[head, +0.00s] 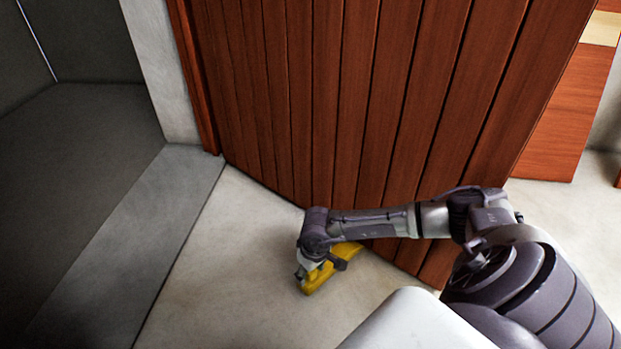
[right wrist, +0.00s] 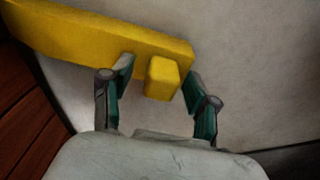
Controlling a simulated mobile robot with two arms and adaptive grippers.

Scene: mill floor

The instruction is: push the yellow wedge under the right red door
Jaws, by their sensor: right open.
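The yellow wedge (head: 318,280) lies on the pale floor by the bottom edge of the red plank door (head: 330,100). One end points toward the door; my arm partly hides it, so I cannot tell if it reaches under. My right gripper (head: 312,272) is low over the wedge. In the right wrist view, my right gripper (right wrist: 160,82) is open, its fingers on either side of a yellow block (right wrist: 162,78) that sticks out from the wedge (right wrist: 90,38). I cannot tell whether they touch it. My left gripper is out of view.
A grey sill (head: 165,225) and a dark recess (head: 80,170) lie left of the door. A pale wall edge (head: 165,70) stands beside the door frame. A red panel with a tan band (head: 565,125) is at the right. The floor (head: 220,270) left of the wedge is clear.

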